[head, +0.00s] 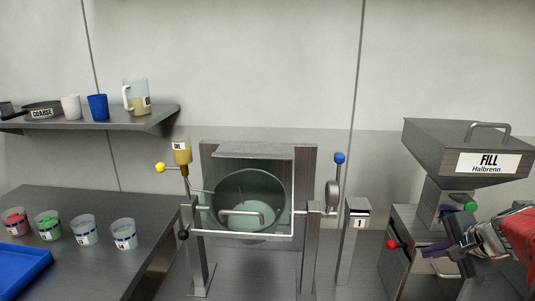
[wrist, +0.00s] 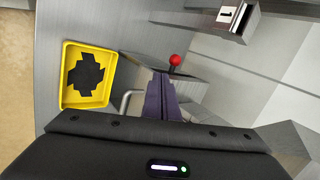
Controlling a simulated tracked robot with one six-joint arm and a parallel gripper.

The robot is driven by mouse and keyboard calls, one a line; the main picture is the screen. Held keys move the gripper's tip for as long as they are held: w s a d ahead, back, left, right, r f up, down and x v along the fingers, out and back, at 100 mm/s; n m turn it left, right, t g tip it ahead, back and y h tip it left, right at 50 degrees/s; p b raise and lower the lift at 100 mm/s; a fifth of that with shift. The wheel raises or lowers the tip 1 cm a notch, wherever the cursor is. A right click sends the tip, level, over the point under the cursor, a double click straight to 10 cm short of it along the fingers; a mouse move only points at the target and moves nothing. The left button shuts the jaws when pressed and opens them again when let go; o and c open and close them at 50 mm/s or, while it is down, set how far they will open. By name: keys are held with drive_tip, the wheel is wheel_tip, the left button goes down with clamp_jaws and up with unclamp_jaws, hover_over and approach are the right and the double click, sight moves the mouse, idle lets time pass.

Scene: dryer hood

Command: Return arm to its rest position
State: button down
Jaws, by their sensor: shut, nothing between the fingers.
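My gripper (head: 430,250) is at the right in the head view, in front of the hopper machine's lower body. In the wrist view its purple fingers (wrist: 160,97) are together with nothing between them. Part of my arm shows at the right edge of the head view, bent in from the side. The hopper labelled FILL (head: 465,155) stands above and behind my gripper. A red knob (head: 391,244) is just left of the fingertips in the head view. The red knob also shows beyond the fingers in the wrist view (wrist: 175,60).
A hooded drum (head: 250,200) stands in the middle, with a blue-knobbed lever (head: 339,158) and a post marked 1 (head: 356,213) to its right. Several cups and a blue tray (head: 22,270) are on the left table. A yellow tray (wrist: 68,80) shows in the wrist view.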

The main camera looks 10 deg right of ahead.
drive_tip(key=s+a+n+g, duration=0.1)
drive_tip(key=s+a+n, duration=0.3)
drive_tip(key=a, duration=0.6)
drive_tip(key=s+a+n, duration=0.5)
drive_tip(key=a+n, duration=0.3)
drive_tip(key=a, duration=0.3)
drive_tip(key=s+a+n+g, duration=0.1)
drive_tip(key=s+a+n, duration=0.4)
drive_tip(key=a, duration=0.5)
drive_tip(key=shift+s+a+n+g, duration=0.25)
drive_tip(key=shift+n+g, duration=0.05)
drive_tip(key=shift+n, duration=0.1)
